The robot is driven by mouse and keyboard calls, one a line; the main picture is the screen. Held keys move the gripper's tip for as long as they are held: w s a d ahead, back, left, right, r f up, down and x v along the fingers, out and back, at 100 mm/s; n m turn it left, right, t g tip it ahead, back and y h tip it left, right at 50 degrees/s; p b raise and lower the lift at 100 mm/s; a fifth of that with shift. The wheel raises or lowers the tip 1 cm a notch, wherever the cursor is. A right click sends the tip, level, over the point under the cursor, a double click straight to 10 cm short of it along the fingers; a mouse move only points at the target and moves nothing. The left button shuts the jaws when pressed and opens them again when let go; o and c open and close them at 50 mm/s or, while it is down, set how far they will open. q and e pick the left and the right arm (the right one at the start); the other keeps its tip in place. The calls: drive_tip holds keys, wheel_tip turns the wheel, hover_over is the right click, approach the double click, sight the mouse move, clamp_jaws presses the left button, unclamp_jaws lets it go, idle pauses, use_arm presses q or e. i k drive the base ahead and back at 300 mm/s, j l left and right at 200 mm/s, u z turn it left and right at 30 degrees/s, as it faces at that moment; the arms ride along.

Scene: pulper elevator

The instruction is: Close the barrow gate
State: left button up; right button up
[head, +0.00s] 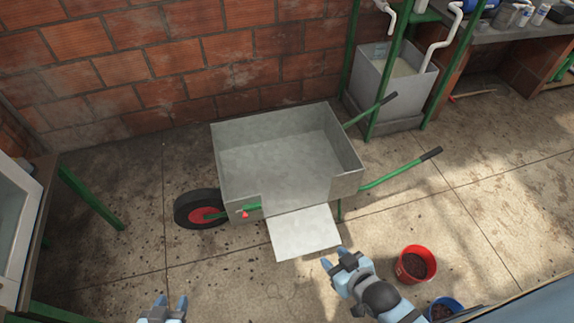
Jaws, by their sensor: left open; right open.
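A grey metal wheelbarrow (226,178) with green handles and a black wheel with a red hub stands in the middle of the floor. Its gate (305,232), a pale flat panel, hangs folded outward and down from the opening in the near side. A small red part (245,214) shows on the near wall left of the opening. My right gripper (335,258) is open and empty, just below and right of the gate's lower right corner. My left gripper (168,304) is open and empty at the bottom edge, well below and left of the gate.
A grey tank (388,84) on a green frame stands behind the barrow. A table (40,205) is at left. Floor between the grippers is clear.

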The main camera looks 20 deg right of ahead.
sight(293, 234)
drive_tip(key=i+j+z, duration=0.1)
drive_tip(key=z, duration=0.3)
drive_tip(key=i+j+z, duration=0.1)
drive_tip(key=z, duration=0.25)
drive_tip(key=j+z, duration=0.2)
drive_tip(key=z, duration=0.2)
